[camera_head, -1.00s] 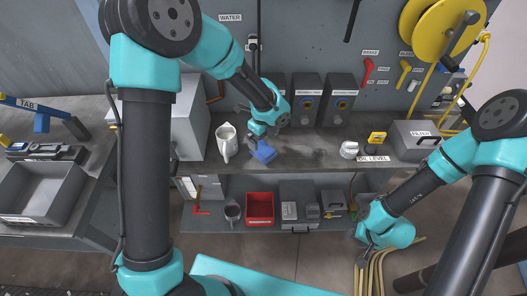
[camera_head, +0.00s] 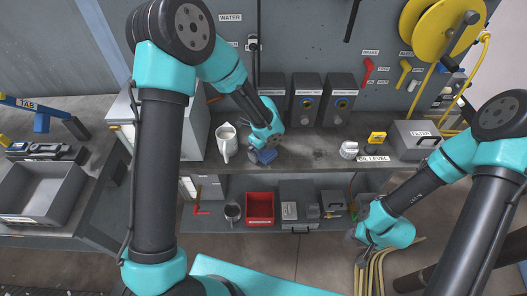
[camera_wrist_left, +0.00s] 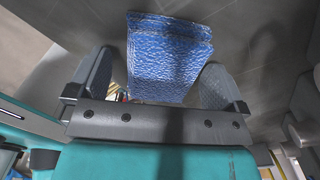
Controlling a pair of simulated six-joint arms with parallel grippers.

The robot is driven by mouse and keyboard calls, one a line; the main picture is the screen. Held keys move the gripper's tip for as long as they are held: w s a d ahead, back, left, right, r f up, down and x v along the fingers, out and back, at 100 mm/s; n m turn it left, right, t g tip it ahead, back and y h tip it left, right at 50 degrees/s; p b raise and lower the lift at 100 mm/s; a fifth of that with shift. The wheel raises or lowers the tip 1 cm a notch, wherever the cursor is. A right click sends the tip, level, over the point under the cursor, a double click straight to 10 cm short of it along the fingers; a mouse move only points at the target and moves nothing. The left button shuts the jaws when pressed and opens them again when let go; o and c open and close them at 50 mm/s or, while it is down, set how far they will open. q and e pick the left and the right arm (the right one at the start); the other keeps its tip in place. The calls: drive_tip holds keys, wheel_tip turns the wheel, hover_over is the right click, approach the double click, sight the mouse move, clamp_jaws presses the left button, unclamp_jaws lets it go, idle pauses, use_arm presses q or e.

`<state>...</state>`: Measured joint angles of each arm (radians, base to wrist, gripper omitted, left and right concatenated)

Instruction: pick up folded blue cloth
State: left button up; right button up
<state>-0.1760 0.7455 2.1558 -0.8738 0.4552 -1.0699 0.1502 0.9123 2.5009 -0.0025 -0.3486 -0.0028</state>
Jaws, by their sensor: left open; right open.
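The folded blue cloth (camera_head: 266,156) lies on the grey workbench, right of the white pitcher. In the left wrist view the cloth (camera_wrist_left: 168,58) shows as a textured blue folded block. My left gripper (camera_head: 259,150) is over the cloth, pointing down at it and covering part of it. In the left wrist view my left gripper (camera_wrist_left: 160,85) is open, with one finger on each side of the cloth's near end. I cannot tell whether the fingers touch it. My right gripper (camera_head: 358,236) is low at the right, in front of the lower shelf, far from the cloth.
A white pitcher (camera_head: 227,143) stands close left of the left gripper. Grey control boxes (camera_head: 306,100) stand behind it. A white round container (camera_head: 349,150) and a filter box (camera_head: 414,140) are further right. The bench between is clear. A red bin (camera_head: 260,208) is on the lower shelf.

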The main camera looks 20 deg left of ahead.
use_arm(q)
drive_tip(key=shift+c, duration=0.4)
drive_tip(key=c, duration=1)
